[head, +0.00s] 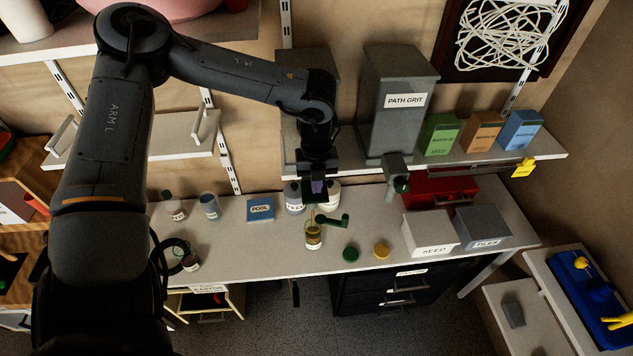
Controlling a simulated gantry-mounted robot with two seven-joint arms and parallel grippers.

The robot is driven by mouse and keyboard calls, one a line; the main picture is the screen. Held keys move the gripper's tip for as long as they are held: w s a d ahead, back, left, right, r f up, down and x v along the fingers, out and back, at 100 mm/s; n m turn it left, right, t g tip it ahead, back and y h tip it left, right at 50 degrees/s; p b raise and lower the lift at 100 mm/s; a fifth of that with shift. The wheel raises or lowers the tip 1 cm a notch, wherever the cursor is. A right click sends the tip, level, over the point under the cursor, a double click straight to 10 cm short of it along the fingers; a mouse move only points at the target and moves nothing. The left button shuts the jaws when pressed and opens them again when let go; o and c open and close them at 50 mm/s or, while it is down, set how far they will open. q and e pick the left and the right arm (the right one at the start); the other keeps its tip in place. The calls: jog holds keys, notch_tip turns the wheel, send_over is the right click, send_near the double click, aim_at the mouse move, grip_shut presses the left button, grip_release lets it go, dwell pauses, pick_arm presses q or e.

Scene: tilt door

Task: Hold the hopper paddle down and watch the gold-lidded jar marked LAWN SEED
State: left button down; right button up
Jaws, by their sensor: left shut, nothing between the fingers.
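My left gripper (318,198) is shut and empty, pointing down at the dark green hopper paddle (335,221). It appears to be at or on the paddle; I cannot tell whether they touch. A glass jar (313,237) stands on the bench just below, with golden-brown contents and a white label too small to read. A thin yellowish line above its mouth looks like falling seed. The jar has no lid on; a gold lid (382,250) and a green lid (351,254) lie to its right. My arm hides most of the hopper above. My right gripper is not in view.
A grey PATH GRIT hopper (400,120) with a green-ended spout stands at right. White and grey bins (430,235) and a red box (440,188) fill the bench's right. Bottles and a blue box (262,209) stand at the back left. The bench's front left is mostly clear.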

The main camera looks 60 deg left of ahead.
pick_arm(q)
notch_tip(320, 180, up, 4)
jog(key=p, duration=0.3)
jog(key=shift+r, duration=0.2)
notch_tip(320, 180, up, 10)
jog(key=b, duration=0.1)
jog(key=shift+f, duration=0.2)
